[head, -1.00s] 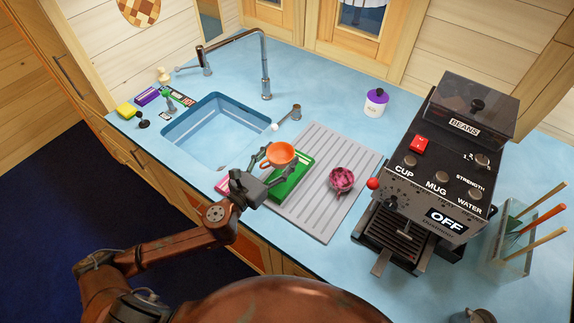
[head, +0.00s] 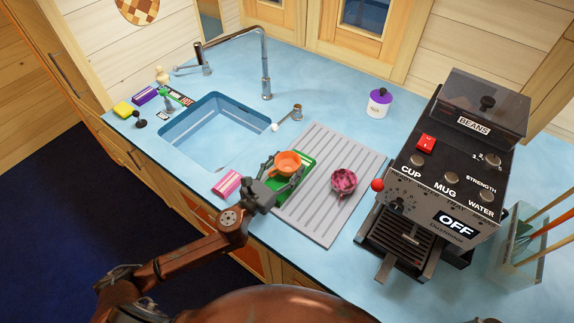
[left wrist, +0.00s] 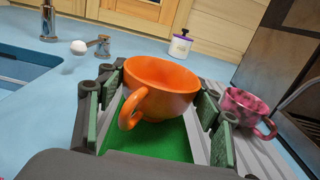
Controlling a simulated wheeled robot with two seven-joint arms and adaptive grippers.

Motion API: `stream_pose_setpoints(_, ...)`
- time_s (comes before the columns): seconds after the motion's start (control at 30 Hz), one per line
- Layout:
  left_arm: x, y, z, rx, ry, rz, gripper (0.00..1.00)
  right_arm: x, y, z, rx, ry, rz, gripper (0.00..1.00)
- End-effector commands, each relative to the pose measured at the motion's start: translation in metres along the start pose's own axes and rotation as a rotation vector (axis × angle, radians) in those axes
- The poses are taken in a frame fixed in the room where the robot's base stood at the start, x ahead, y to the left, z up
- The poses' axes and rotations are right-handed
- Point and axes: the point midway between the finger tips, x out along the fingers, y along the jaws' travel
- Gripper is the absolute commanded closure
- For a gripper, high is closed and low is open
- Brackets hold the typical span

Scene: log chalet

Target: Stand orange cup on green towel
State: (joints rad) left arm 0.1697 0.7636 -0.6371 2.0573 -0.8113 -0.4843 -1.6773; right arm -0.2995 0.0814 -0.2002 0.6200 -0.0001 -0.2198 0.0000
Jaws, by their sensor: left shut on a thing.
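The orange cup (head: 287,163) is upright between the fingers of my left gripper (head: 283,174), which is shut on it. In the left wrist view the orange cup (left wrist: 160,88) has its handle toward the camera, with a gripper finger at each side. The green towel (head: 297,187) lies folded on the grey ridged drainboard, directly below the cup. In the left wrist view the green towel (left wrist: 150,142) shows under the cup. I cannot tell whether the cup's base touches it. My right gripper is not in view.
A pink patterned cup (head: 343,182) stands on the drainboard (head: 322,222) right of the towel. A sink (head: 210,130) lies to the left, with a pink-and-white item (head: 227,184) at the counter's front. A coffee machine (head: 440,190) stands at the right.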

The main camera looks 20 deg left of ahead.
Motion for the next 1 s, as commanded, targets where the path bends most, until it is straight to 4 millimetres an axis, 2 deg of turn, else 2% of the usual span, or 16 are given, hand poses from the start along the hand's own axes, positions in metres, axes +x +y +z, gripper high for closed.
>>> stream_pose_setpoints(0.07,0.0,0.0,-0.003,0.0,0.0,0.0,0.68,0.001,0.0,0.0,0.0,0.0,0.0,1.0)
stream_pose_setpoints(0.1,0.0,0.0,-0.004,0.0,0.001,0.001,0.4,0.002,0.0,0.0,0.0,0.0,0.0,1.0)
stream_pose_setpoints(0.33,0.0,0.0,-0.003,0.0,0.001,0.0,0.24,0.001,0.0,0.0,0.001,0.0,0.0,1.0)
stream_pose_setpoints(0.7,-0.001,0.0,0.001,-0.001,0.001,0.0,0.23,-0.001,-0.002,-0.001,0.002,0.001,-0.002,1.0)
stream_pose_setpoints(0.87,-0.025,0.0,-0.002,-0.002,0.004,0.001,0.23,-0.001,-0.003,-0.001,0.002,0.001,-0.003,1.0)
stream_pose_setpoints(1.0,-0.055,0.001,-0.002,-0.002,0.005,0.001,0.23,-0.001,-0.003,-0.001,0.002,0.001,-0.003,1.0)
